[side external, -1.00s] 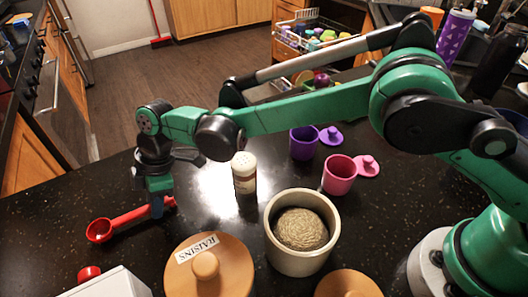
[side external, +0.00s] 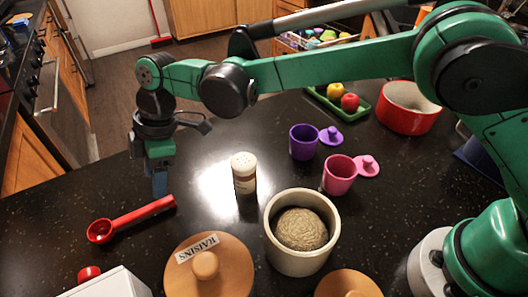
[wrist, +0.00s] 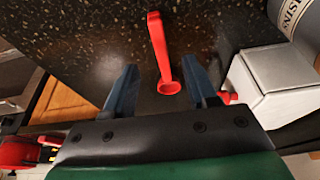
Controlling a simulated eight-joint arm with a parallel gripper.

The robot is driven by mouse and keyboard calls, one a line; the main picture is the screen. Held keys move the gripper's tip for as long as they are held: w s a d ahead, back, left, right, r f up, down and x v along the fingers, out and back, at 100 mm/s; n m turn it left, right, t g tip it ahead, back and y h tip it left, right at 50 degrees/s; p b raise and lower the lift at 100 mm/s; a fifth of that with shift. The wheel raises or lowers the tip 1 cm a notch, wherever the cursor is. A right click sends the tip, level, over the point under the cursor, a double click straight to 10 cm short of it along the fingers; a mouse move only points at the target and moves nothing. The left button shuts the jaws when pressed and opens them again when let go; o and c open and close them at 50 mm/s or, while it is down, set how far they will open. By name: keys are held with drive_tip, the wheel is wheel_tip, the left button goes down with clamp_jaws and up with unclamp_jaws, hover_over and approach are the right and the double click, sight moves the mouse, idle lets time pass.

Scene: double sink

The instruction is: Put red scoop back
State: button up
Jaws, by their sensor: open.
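The red scoop (side external: 132,217) lies flat on the dark counter, its bowl toward the left and its handle toward the right in the side external view. In the wrist view the red scoop (wrist: 158,45) lies with its bowl nearest my fingers and its handle pointing away. My gripper (side external: 160,190) points down above the handle end, apart from the scoop. In the wrist view my gripper (wrist: 159,66) is open, its two blue fingers spread on either side of the scoop in the picture, with nothing held.
A white box (side external: 108,284) with a red knob, a wooden raisins lid (side external: 222,280) and a cream crock (side external: 272,246) stand near the front. A shaker (side external: 244,176), purple cup (side external: 303,145) and pink cup (side external: 338,176) stand to the right. Counter around the scoop is clear.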

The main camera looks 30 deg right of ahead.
drive_tip(key=d+r+m+t, duration=0.2)
drive_tip(key=d+r+m, duration=0.3)
drive_tip(key=d+r, duration=0.6)
drive_tip(key=s+d+f+m+t+h, duration=0.1)
drive_tip(key=s+d+m, duration=0.4)
drive_tip(key=d, duration=0.5)
drive_tip(key=s+d+f+m+t+h, duration=0.2)
drive_tip(key=s+d+m+t, duration=0.2)
drive_tip(key=d+m, duration=0.4)
drive_tip(key=shift+s+d+f+h, duration=0.35)
drive_tip(key=shift+s+d, duration=0.5)
drive_tip(key=shift+d, duration=0.2)
